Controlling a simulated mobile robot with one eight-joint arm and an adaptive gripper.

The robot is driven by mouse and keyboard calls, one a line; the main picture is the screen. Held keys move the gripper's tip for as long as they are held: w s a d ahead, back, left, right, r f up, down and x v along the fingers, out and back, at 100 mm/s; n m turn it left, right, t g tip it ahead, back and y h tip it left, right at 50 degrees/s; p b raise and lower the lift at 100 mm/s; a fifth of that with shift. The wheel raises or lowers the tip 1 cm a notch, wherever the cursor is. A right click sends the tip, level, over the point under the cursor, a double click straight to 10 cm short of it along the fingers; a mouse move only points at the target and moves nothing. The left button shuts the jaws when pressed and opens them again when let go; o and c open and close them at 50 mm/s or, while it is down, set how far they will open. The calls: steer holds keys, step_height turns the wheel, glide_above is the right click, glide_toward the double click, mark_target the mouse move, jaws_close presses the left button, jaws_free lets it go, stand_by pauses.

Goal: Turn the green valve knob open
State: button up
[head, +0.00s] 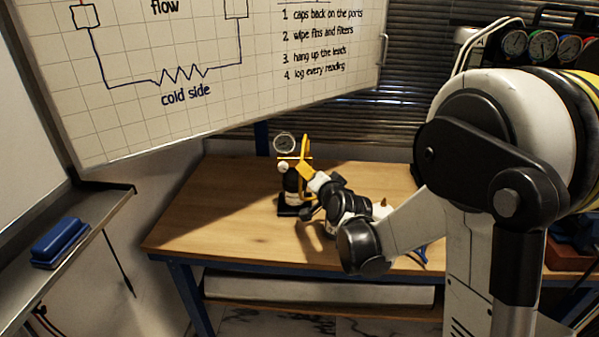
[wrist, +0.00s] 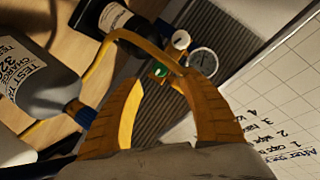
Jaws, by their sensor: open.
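The green valve knob (wrist: 160,71) shows small in the wrist view, between and just beyond the tips of my yellow fingers. It sits by a round white-faced gauge (wrist: 203,62), near the neck of a black labelled bottle (wrist: 110,22). My gripper (wrist: 161,82) is open, one finger on either side of the knob in the picture; I cannot tell if either touches it. In the head view my gripper (head: 304,172) is at the rig with the gauge (head: 284,143) and black bottle (head: 291,188). The knob is hidden there.
A grey bottle (wrist: 38,78) with a TEST CHARGE label is at the left in the wrist view. The wooden bench (head: 215,215) is clear left of the rig. A whiteboard (head: 200,100) hangs above its left side.

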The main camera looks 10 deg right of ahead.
steer(key=b+x, duration=0.2)
steer(key=x, duration=0.5)
steer(key=shift+w, duration=0.1)
jaws_close()
